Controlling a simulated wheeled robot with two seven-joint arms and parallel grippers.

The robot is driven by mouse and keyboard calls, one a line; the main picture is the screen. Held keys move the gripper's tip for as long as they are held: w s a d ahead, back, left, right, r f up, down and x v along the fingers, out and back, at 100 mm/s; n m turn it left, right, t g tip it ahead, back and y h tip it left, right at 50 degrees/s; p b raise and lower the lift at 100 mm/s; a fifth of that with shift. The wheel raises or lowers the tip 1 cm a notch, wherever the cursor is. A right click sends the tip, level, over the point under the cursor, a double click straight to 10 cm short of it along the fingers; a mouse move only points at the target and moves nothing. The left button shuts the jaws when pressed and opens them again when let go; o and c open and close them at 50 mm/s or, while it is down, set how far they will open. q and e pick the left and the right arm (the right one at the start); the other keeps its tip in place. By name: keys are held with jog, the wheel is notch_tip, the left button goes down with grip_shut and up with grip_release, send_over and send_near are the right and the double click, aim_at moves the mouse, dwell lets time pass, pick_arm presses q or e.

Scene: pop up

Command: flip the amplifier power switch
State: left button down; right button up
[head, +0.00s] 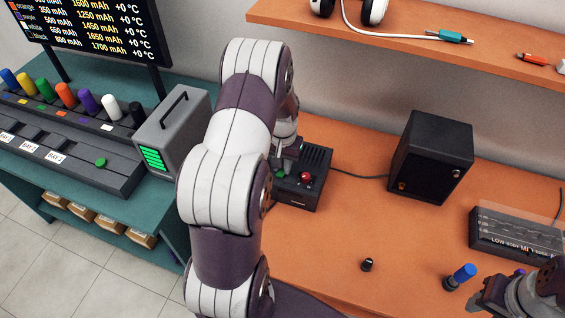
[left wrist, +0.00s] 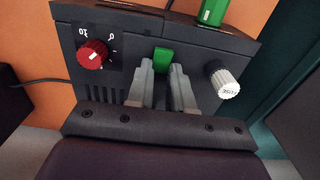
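The amplifier is a dark box (head: 318,163) on the orange desk, with a red knob (head: 305,177). In the left wrist view its panel (left wrist: 120,75) shows the red knob (left wrist: 93,54), a green switch (left wrist: 162,57) and a white-topped fuse cap (left wrist: 224,84). My left gripper (left wrist: 162,68) is at the panel, its fingers a narrow gap apart with the green switch between the tips. Whether they touch it I cannot tell. My left arm hides part of the amplifier in the head view. My right gripper (head: 485,297) is at the lower right, away from the amplifier; its fingers are unclear.
A black speaker (head: 432,157) stands right of the amplifier, with a cable between. A small black knob (head: 367,265) and a blue-handled item (head: 461,276) are on the desk. A grey box (head: 172,130) with green bars stands left. A shelf (head: 420,45) overhangs the back.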

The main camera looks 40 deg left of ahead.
pick_arm(q)
jog(key=shift+s+t+b, duration=0.2)
jog(key=shift+t+b, duration=0.2)
jog(key=shift+t, duration=0.3)
jog(key=t+b, duration=0.1)
jog(key=b, duration=0.1)
jog(key=t+y+b, duration=0.1)
jog(key=b, duration=0.1)
jog(key=shift+s+d+f, duration=0.1)
jog(key=shift+s, duration=0.1)
jog(key=shift+b, duration=0.3)
jog(key=shift+r, duration=0.3)
jog(key=c, duration=1)
grip_release()
